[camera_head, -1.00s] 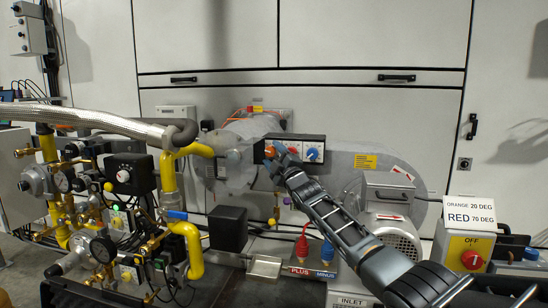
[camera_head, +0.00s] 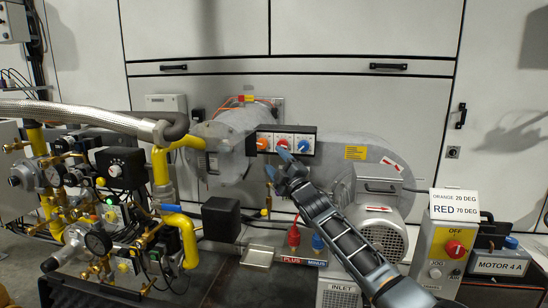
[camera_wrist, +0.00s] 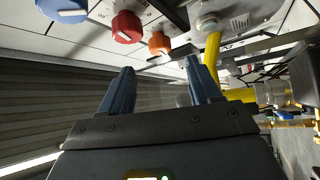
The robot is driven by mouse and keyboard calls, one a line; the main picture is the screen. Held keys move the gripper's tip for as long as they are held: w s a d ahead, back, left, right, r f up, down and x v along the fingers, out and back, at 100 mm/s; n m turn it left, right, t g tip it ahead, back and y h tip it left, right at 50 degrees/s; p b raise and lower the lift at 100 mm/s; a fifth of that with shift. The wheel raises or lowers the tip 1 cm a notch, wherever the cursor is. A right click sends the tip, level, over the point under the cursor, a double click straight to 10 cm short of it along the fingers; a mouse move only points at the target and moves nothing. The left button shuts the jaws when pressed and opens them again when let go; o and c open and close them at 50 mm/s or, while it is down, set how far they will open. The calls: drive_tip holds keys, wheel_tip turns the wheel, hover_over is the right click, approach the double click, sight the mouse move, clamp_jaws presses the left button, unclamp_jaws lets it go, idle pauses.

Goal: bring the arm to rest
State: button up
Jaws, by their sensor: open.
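My gripper (camera_head: 287,164) is open and empty. In the head view it is just below the control box with three knobs, apart from it as far as I can tell. The box has an orange knob (camera_head: 263,144), a red knob (camera_head: 283,143) and a blue knob (camera_head: 304,146). In the wrist view my gripper (camera_wrist: 160,84) shows two spread fingers with nothing between them. The blue knob (camera_wrist: 62,10), red knob (camera_wrist: 127,27) and orange knob (camera_wrist: 159,43) show beyond the fingertips there. My arm reaches up from the lower right.
Yellow gas pipes (camera_head: 183,238) with gauges and valves stand at left. The grey burner housing (camera_head: 392,165) and motor (camera_head: 378,230) are behind my arm. A switch box (camera_head: 447,250) with a red knob and a sign (camera_head: 457,205) stands at right. Red and blue plugs (camera_head: 293,237) are below.

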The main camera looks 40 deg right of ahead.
drive_tip(key=shift+f, duration=0.1)
idle(0.4)
